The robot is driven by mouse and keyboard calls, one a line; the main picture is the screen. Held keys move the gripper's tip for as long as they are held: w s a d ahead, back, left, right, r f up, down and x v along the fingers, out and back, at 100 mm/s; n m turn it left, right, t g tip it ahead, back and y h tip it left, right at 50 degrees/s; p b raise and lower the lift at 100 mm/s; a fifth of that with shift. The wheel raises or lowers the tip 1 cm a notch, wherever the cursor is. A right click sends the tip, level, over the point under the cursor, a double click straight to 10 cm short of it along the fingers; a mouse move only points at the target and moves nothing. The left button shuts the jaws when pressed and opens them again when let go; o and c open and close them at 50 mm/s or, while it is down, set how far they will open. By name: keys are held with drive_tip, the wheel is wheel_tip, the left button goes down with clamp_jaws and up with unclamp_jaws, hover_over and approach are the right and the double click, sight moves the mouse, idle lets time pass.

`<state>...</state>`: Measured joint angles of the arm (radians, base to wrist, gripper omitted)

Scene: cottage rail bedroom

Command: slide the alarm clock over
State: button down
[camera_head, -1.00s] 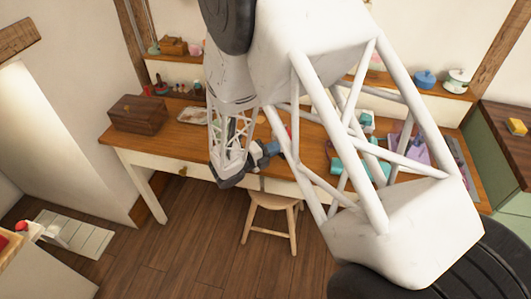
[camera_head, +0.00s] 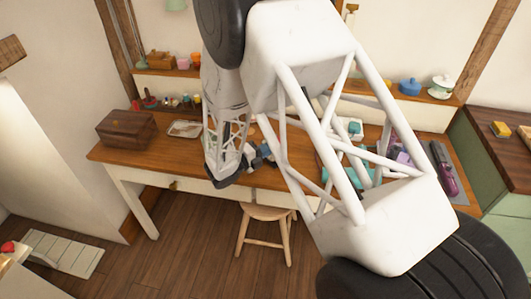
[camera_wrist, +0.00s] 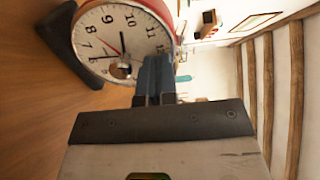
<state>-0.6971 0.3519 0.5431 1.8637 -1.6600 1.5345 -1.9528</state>
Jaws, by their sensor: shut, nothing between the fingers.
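The alarm clock (camera_wrist: 117,40) has a red rim and a white face with black numerals. It fills the upper left of the wrist view, which is turned sideways. Its foot side faces the brown wooden surface at the left, so it stands upright. My gripper (camera_wrist: 158,72) is shut and empty, with its blue-grey fingers in front of the lower right of the face as pictured. I cannot tell whether they touch it. In the head view my gripper (camera_head: 262,153) is over the desk (camera_head: 165,158) near its front edge, and I cannot make out the clock there.
A brown wooden box (camera_head: 126,130) and a pale tray (camera_head: 184,129) stand on the desk's left part. Teal and purple things and a dark bottle (camera_head: 444,170) are at the right. A stool (camera_head: 266,214) stands in front.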

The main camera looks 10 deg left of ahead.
drive_tip(key=w, duration=1.6)
drive_tip(key=shift+w, duration=0.35)
drive_tip(key=shift+s, duration=0.15)
drive_tip(key=shift+s+a, duration=0.1)
drive_tip(key=shift+s, duration=0.45)
drive_tip(key=s, duration=0.3)
drive_tip(key=shift+a, duration=0.2)
drive_tip(key=v, duration=0.9)
drive_tip(key=shift+s+r, duration=0.1)
drive_tip(key=shift+s, duration=0.05)
